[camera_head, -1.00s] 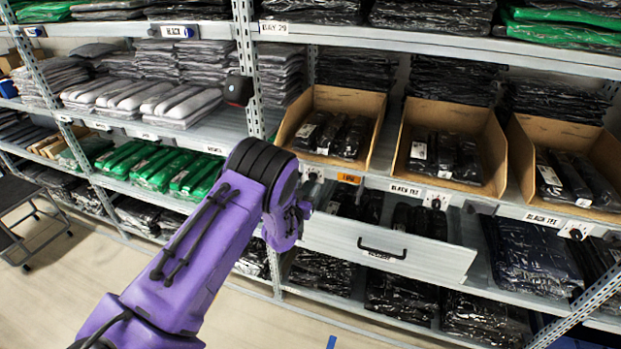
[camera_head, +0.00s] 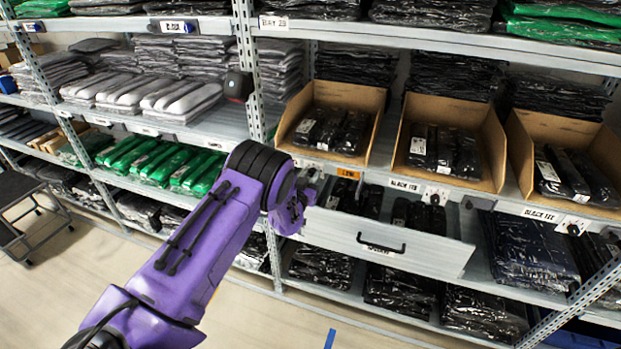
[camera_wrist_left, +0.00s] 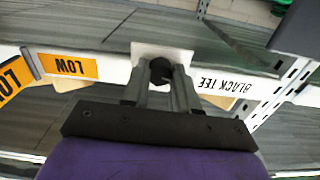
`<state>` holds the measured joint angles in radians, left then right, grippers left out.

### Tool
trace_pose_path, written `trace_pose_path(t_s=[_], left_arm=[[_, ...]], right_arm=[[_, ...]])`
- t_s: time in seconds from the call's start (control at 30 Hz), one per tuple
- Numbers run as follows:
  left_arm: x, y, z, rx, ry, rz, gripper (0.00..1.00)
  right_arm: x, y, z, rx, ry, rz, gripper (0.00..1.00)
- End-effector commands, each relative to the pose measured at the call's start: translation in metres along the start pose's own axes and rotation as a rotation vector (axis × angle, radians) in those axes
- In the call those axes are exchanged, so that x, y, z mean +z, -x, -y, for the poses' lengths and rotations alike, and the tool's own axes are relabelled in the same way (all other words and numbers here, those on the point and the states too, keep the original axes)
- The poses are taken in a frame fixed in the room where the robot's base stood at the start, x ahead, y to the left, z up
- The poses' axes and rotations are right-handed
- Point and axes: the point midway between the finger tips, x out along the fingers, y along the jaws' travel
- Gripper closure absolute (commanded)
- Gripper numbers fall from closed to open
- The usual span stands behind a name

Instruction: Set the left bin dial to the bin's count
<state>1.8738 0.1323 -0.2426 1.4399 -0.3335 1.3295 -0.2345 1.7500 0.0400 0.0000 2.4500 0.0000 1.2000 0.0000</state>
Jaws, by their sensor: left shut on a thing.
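The left bin (camera_head: 372,104) is an open cardboard box on the middle shelf holding three dark wrapped packs (camera_head: 329,132). Its dial, a black knob (camera_wrist_left: 160,70) on a white plate (camera_wrist_left: 148,48), is on the shelf's front rail below it. My left gripper (camera_head: 310,182) is at this rail, and the wrist view shows its fingers shut on the knob from both sides. The dial's markings and pointer are not readable. An orange LOW label (camera_wrist_left: 68,66) and a BLACK TEE label (camera_wrist_left: 226,84) flank the plate. My right gripper is not in view.
Two more bins with dark packs, the middle bin (camera_head: 494,140) and right bin (camera_head: 518,142), stand to the right, with dials (camera_head: 436,195) below. A pulled-out grey drawer front (camera_head: 440,257) juts out just below my left gripper. A shelf upright (camera_head: 247,75) stands left of it.

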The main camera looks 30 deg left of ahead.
Motion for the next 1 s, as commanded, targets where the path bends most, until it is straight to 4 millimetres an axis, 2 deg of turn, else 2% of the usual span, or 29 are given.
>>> trace_pose_path(t_s=[0.27,0.7,1.0], left_arm=[[0.003,0.000,-0.001,0.001,-0.138,-0.001,1.00],[0.003,0.000,-0.001,0.001,-0.479,-0.002,1.00],[0.002,0.000,0.000,0.001,-0.631,-0.001,1.00]], right_arm=[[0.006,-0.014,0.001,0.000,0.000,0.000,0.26],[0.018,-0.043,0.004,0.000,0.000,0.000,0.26],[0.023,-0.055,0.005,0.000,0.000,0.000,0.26]])
